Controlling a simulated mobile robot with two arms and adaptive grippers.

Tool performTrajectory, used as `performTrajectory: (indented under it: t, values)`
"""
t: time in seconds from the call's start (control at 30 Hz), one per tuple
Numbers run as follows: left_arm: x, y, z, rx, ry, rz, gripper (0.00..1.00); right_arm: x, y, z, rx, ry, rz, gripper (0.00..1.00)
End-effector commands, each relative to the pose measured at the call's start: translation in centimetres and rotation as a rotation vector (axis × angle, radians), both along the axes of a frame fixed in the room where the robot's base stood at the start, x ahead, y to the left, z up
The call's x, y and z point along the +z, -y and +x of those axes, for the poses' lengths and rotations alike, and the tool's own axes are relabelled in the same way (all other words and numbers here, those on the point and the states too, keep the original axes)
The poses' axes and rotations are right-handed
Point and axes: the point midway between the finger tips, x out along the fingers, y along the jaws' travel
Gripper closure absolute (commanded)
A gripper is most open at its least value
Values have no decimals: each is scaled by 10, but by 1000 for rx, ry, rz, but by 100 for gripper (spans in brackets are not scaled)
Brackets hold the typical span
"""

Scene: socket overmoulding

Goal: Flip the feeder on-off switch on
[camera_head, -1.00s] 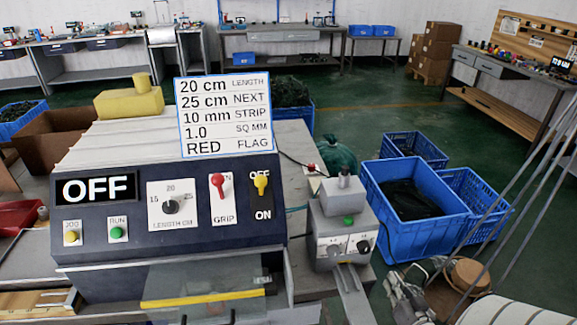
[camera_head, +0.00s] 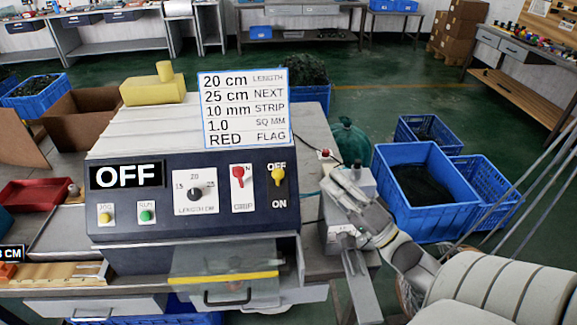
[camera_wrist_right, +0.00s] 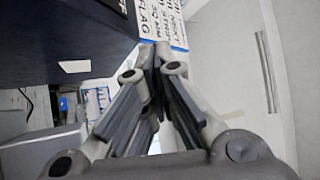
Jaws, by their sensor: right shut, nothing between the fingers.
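The feeder on-off switch is a yellow lever (camera_head: 278,177) on the right end of the dark control panel (camera_head: 130,222) in the head view. Its knob sits up by the OFF label, with ON printed below. The black display (camera_head: 125,176) reads OFF. My right gripper (camera_head: 333,172) is shut and empty, to the right of the lever and apart from it, in front of the small grey unit beside the panel. Its shut fingertips (camera_wrist_right: 157,50) also show in the wrist view, where the lever is not visible. My left gripper is not in view.
A red grip lever (camera_head: 238,174) and a length dial (camera_head: 195,192) sit left of the yellow lever. A white sign (camera_head: 246,108) stands above the panel. The small grey unit (camera_head: 335,240) stands close under my right gripper. Blue crates (camera_head: 445,218) stand on the floor at right.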

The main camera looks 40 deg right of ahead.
Motion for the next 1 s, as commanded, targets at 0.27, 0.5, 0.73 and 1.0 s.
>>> performTrajectory:
  t: [0.27, 0.5, 0.73, 1.0]
  values:
    - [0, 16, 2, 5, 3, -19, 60, 0, -1, 0, 4, -1, 4, 100]
    - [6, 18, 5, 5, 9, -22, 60, 7, -3, 11, 3, 2, 2, 100]
    - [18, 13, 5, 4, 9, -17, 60, 24, -9, 43, 3, 3, 4, 100]
    - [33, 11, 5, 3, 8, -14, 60, 43, -16, 82, 2, 2, 4, 100]
